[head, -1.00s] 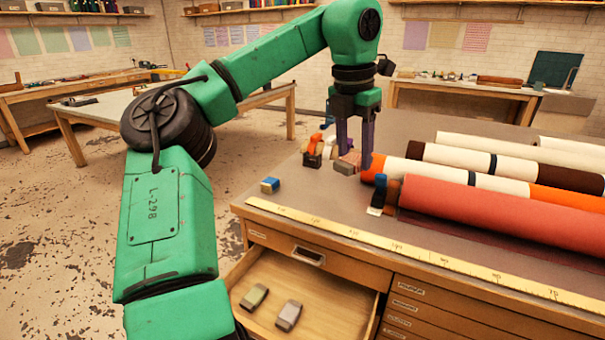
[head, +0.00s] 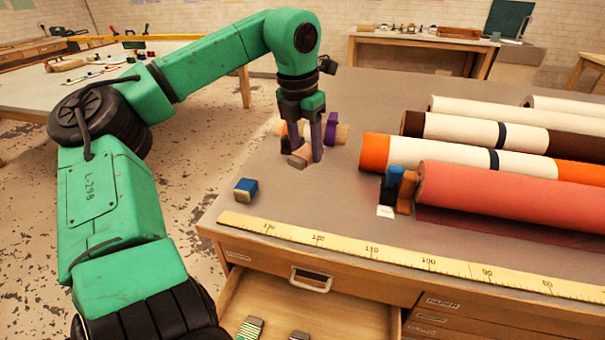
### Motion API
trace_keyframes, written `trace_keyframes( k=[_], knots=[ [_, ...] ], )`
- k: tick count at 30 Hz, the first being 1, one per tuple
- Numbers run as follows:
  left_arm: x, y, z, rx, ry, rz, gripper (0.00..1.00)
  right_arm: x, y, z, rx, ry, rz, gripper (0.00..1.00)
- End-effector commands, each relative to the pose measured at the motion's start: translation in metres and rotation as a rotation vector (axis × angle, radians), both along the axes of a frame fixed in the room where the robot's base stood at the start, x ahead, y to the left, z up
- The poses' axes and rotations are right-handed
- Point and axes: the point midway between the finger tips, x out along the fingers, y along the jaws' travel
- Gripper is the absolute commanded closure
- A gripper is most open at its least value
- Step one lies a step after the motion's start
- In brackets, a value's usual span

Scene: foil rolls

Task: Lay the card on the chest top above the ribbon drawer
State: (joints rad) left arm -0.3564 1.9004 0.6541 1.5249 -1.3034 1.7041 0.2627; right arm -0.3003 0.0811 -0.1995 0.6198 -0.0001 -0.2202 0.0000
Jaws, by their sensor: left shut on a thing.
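My left gripper (head: 303,150) is shut on a small pinkish block-like piece with a grey side (head: 299,158), low over the chest top (head: 330,195). I cannot tell whether this piece is the card. A small white card-like piece (head: 386,211) lies at the foot of a black, blue and brown group by the red roll. The open drawer (head: 262,292) below the front edge holds a green-striped piece (head: 250,328) and a grey one (head: 299,336), both cut off by the frame. The drawer labels are too small to read surely. My right gripper is not in view.
A yellow ruler strip (head: 372,250) runs along the chest's front edge. A blue-topped block (head: 245,190) stands at the left. Several rolls, with a red roll (head: 500,185) nearest, fill the right. Orange, wooden and purple pieces (head: 331,130) stand close behind my gripper.

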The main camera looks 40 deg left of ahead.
Motion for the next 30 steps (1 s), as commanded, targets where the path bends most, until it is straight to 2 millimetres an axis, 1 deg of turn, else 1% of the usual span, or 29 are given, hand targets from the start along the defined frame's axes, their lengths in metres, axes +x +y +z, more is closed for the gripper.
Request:
trace_keyframes(
  k=[1,3,7,12,14,20,21,22,23,30],
  knots=[
    [-0.001,0.0,-0.016,-0.005,0.003,-0.001,1.0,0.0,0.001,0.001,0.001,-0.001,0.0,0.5],
    [-0.001,0.0,-0.032,-0.004,0.003,0.0,1.0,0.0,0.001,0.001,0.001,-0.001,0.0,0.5],
    [0.0,0.0,-0.052,-0.002,0.002,0.001,1.0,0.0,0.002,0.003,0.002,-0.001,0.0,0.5],
    [0.0,0.0,-0.084,-0.002,0.002,0.0,1.0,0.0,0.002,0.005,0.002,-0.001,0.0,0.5],
    [0.0,0.001,-0.089,-0.001,0.001,0.001,1.0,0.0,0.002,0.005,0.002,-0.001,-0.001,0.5],
    [0.0,0.001,-0.089,0.0,-0.001,0.001,1.0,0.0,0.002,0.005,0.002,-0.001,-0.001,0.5],
    [0.0,0.001,-0.089,0.0,-0.001,0.001,0.31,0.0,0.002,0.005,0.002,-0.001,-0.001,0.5],
    [0.0,0.001,-0.089,0.0,0.0,0.001,0.2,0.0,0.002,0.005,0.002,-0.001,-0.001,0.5],
    [0.0,0.001,-0.089,0.0,0.0,0.001,0.16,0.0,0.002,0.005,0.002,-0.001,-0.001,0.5],
    [0.0,0.001,-0.089,0.0,0.0,0.001,0.16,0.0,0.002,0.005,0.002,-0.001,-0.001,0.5]
  ],
)
